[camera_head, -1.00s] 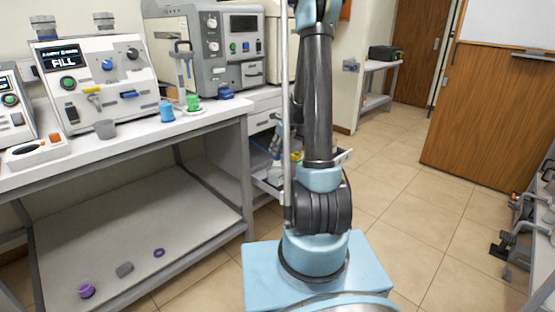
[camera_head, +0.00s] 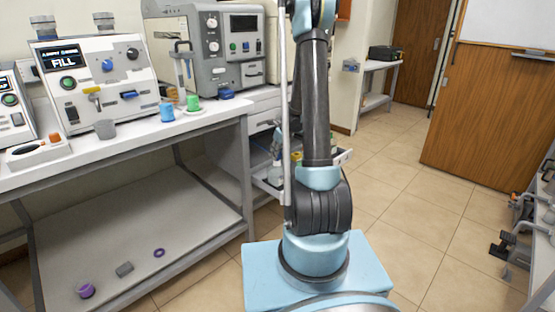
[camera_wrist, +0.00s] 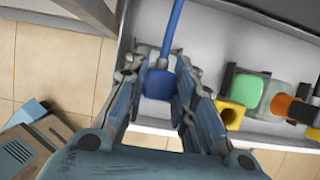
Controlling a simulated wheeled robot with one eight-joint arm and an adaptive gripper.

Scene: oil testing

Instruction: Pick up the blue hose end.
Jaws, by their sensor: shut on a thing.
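In the wrist view, the blue hose end (camera_wrist: 159,84) is a short, thick blue piece with a thinner blue hose (camera_wrist: 174,25) running up from it. My gripper (camera_wrist: 158,70) has its two fingers on either side of the hose end and is shut on it. In the head view, my gripper is mostly hidden behind my arm and the pale upright, near the open shelf beside the bench. The hose end cannot be made out clearly there.
In the wrist view, a white tray (camera_wrist: 140,20) lies below, with a green fitting (camera_wrist: 248,92), a yellow one (camera_wrist: 231,114) and an orange one (camera_wrist: 281,105) at right. In the head view, the white bench (camera_head: 140,135) stands left; tiled floor (camera_head: 395,195) is clear at right.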

